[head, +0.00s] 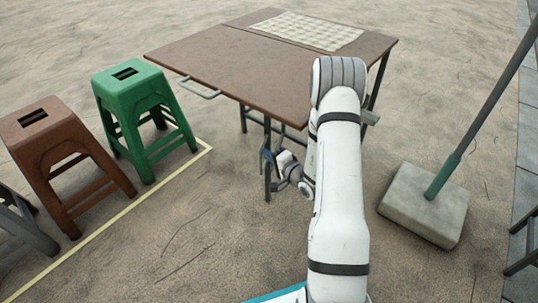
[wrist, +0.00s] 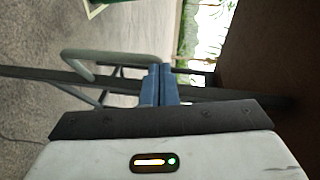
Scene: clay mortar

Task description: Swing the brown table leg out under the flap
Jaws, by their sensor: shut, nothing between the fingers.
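The brown table (head: 225,62) stands in the middle of the head view, its brown top reaching out level toward the left. A dark thin leg (head: 267,178) stands under the near side of the top, with other dark legs behind it. My gripper (head: 266,155) is low beside this leg, below the table top. In the wrist view my gripper's blue fingers (wrist: 158,84) are together and empty. A dark bar (wrist: 215,95) passes behind them, close by; I cannot tell if they touch. The table's underside (wrist: 285,60) fills the right of that view.
A green stool (head: 132,95) and a brown stool (head: 58,150) stand left of the table. A pole in a concrete base (head: 425,205) stands to the right. A handle (head: 200,90) sticks out from the top's left edge. A woven mat (head: 308,30) lies on the top.

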